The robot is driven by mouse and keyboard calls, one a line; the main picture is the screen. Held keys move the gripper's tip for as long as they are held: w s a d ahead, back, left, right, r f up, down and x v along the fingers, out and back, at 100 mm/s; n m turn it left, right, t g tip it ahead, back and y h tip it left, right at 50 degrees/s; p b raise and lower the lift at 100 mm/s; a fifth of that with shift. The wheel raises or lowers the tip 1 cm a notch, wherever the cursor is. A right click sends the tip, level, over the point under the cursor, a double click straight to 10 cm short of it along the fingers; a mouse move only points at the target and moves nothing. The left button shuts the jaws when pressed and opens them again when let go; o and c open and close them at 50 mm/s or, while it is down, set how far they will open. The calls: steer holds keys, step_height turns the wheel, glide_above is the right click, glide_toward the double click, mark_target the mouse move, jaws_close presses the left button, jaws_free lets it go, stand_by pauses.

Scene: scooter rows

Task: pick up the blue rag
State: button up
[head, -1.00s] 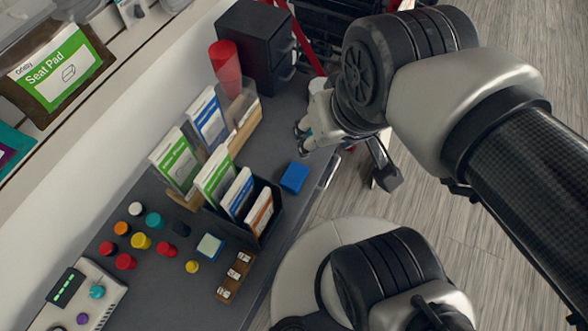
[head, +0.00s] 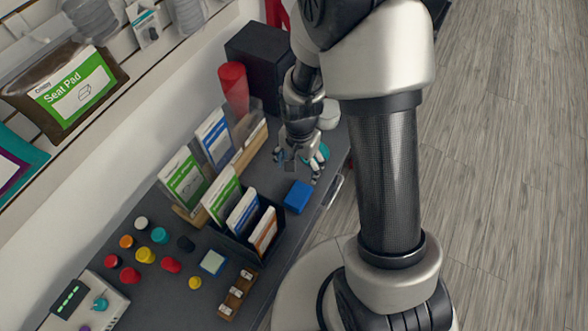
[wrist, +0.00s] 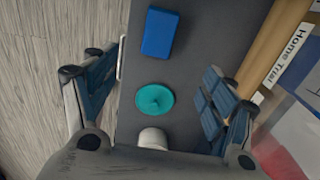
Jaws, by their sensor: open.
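The blue rag (head: 298,197) is a small, flat-sided blue block shape lying on the dark grey counter (head: 190,325), close to its right edge. In the wrist view the rag (wrist: 160,33) shows at the top centre, past the fingers. My gripper (head: 299,167) points down above the counter, just behind the rag in the head view. Its fingers are spread wide and empty. In the wrist view my gripper (wrist: 158,80) frames a teal round lid-like thing (wrist: 155,99), with the rag beyond it. Nothing hides the rag.
A black bin of packets (head: 262,240) stands left of the rag. A red cup (head: 234,88) and a black cabinet (head: 262,62) are behind. A white round thing (head: 329,114) sits beside my gripper. Several coloured knobs (head: 145,255) lie front left. Wood floor is clear at right.

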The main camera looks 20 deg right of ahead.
steer(key=b, duration=0.4)
glide_above(298, 194)
step_height(298, 194, down, 12)
steer(key=shift+w+f, duration=0.15)
steer(key=shift+f, duration=0.1)
steer(key=shift+f+b, duration=1.3)
steer(key=shift+f, duration=1.35)
steer(key=shift+c, duration=0.4)
steer(key=c, duration=1)
steer(key=shift+r, duration=0.15)
step_height(298, 194, up, 20)
steer(key=p, duration=0.6)
steer(key=shift+s+p, duration=0.2)
steer(key=shift+p, duration=0.15)
